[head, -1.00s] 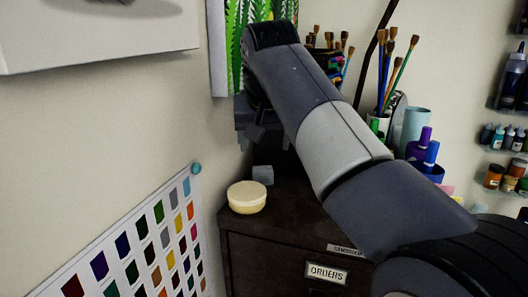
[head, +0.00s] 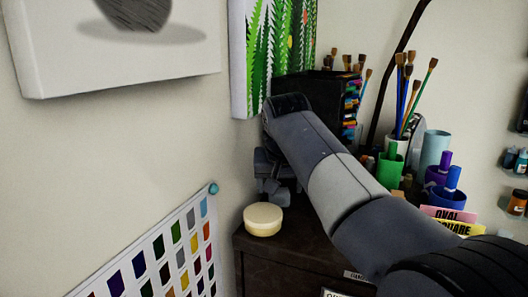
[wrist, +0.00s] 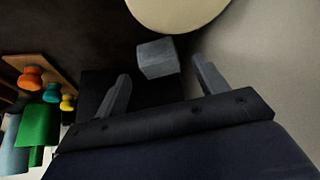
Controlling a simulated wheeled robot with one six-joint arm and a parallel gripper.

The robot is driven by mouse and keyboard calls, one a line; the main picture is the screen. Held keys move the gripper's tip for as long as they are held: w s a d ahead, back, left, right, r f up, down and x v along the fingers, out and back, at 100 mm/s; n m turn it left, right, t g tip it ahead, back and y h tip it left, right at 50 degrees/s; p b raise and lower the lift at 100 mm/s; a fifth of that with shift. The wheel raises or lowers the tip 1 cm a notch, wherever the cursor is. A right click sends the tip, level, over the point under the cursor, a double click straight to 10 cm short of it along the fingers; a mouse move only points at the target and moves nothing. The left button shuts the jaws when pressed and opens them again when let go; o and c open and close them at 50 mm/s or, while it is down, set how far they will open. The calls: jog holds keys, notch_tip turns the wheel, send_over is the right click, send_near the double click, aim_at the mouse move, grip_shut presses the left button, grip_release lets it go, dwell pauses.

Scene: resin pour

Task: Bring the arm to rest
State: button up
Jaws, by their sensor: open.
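My gripper (head: 268,186) hangs at the end of my arm, low over the back left of a dark cabinet top, near the wall. In the wrist view my gripper (wrist: 161,70) has its two fingers spread wide apart. A small grey block (wrist: 157,57) lies just beyond and between the fingertips, with nothing gripped. In the head view my gripper hides most or all of the block. A round cream tub (head: 263,220) stands on the cabinet just in front of the gripper. It also shows in the wrist view (wrist: 180,8), past the block.
The dark cabinet (head: 290,248) carries a black marker rack (head: 305,88), a green cup (head: 390,168), a pale blue cup (head: 434,150) and brushes to the right. A color chart (head: 165,255) and canvases hang on the left wall. Paint bottles sit on shelves at right.

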aim_at(280, 192)
jog(key=x, duration=0.3)
jog(key=shift+w+f, duration=0.1)
jog(key=shift+f, duration=0.15)
jog(key=shift+r, duration=1.4)
